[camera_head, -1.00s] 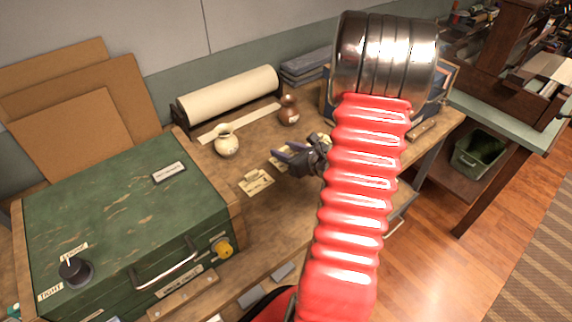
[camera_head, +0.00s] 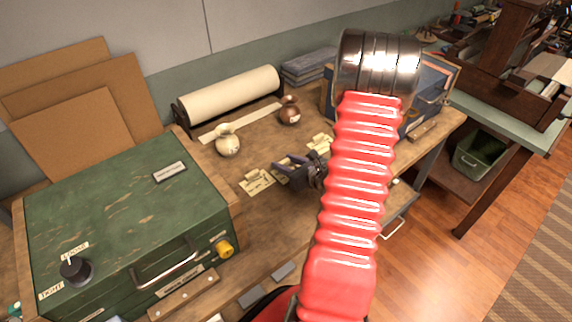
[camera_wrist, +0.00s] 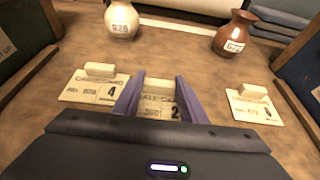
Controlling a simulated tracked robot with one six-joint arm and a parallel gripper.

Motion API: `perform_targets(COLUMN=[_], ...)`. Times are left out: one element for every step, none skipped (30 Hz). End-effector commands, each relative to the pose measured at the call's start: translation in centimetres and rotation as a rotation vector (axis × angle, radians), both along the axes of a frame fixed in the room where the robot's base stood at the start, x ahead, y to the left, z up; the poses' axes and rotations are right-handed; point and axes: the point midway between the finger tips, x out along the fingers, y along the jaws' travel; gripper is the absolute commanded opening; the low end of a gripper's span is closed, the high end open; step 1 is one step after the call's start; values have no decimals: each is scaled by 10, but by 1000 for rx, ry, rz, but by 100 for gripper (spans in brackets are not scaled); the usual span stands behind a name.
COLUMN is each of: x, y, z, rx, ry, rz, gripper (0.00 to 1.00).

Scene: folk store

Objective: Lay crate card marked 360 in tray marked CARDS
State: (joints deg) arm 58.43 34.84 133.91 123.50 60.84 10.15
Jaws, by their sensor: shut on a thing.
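Three cream cards with raised block tabs are on the wooden bench. The middle card (camera_wrist: 158,106) is between my gripper's purple fingers (camera_wrist: 158,92), which are shut on it; its number is partly hidden and looks like 360, with a large 2. The left card (camera_wrist: 95,88) bears a large 4, and the right card (camera_wrist: 254,108) a large 1. In the head view my gripper (camera_head: 291,168) is low over the bench, beside the left card (camera_head: 257,182). I cannot make out a tray marked CARDS in either view.
A cream jug (camera_head: 228,140) and a brown jug (camera_head: 289,110) stand behind the cards. A paper roll (camera_head: 228,95) lies at the back. A green case (camera_head: 125,220) fills the left, and a blue box (camera_head: 430,92) stands at the right.

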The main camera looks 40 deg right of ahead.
Motion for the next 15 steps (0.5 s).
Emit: perform_targets(x=[0, 0, 0, 0, 0, 0, 0, 0, 0, 0, 0, 0, 0, 0, 0], y=[0, 0, 0, 0, 0, 0, -1, -1, -1, -1, -1, -1, -1, -1, -1], z=[-4, -6, -7, -8, -8, -8, -8, -8, -8, -8, -8, -8, -8, -9, -10], rx=[1, 1, 1, 1, 0, 0, 0, 0, 0, 0, 0, 0, 0, 0, 0], ry=[0, 0, 0, -1, -1, -1, -1, -1, -1, -1, -1, -1, -1, -1, -1], rz=[0, 0, 0, 0, 0, 0, -1, -1, -1, -1, -1, -1, -1, -1, -1], gripper=[17, 17, 17, 17, 17, 17, 17, 17, 17, 17, 17, 17, 17, 17, 17])
